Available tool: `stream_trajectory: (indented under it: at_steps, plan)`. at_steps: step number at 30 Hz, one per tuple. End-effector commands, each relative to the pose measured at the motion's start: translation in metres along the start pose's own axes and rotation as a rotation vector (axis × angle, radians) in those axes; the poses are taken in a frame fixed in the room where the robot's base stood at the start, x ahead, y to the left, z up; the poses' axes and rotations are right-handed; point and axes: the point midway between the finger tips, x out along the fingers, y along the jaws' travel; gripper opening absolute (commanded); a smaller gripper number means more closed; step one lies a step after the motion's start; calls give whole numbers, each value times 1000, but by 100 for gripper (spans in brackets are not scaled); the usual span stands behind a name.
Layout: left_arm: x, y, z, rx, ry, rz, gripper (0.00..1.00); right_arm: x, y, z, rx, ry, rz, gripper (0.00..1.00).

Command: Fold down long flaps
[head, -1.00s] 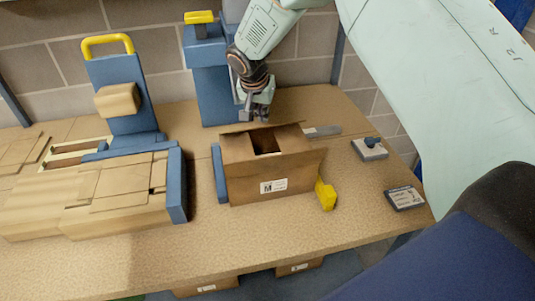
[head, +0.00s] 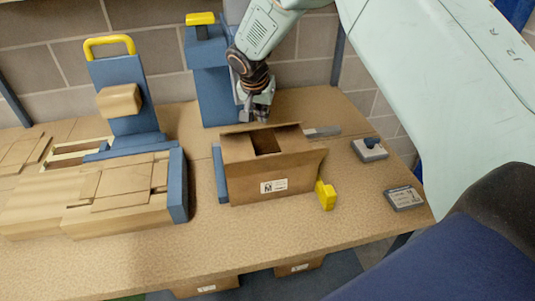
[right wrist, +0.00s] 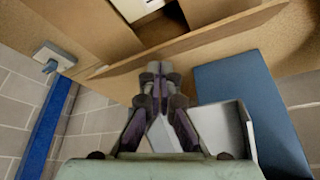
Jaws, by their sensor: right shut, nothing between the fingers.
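The open cardboard box (head: 235,185) stands on the table with a white label on its front. Its two short flaps (head: 289,138) lie folded inward, with a dark gap between them. The front long flap (head: 308,158) flares outward at the top front edge. The back long flap (head: 236,128) shows as a thin raised edge; it also crosses the right wrist view (right wrist: 210,42). My right gripper (head: 255,119) is shut and empty just behind the back flap. In the right wrist view its fingertips (right wrist: 153,68) are close to that flap; I cannot tell whether they touch. My left gripper is out of view.
A blue guide (head: 219,174) stands left of the box and a yellow block (head: 327,196) at its right front corner. A blue post (head: 212,85) rises behind. Flat cartons (head: 50,205) lie left. A knobbed device (head: 370,149) sits right. The front table strip is clear.

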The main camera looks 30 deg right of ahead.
Motion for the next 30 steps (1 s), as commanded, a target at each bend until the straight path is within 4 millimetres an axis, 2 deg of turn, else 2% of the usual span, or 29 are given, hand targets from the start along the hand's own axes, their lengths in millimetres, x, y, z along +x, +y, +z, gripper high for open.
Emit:
stream_trajectory:
  at_steps: [30]
  plan:
    - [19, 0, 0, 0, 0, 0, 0, 21, 0, 9, 0, 0, 0, 0]
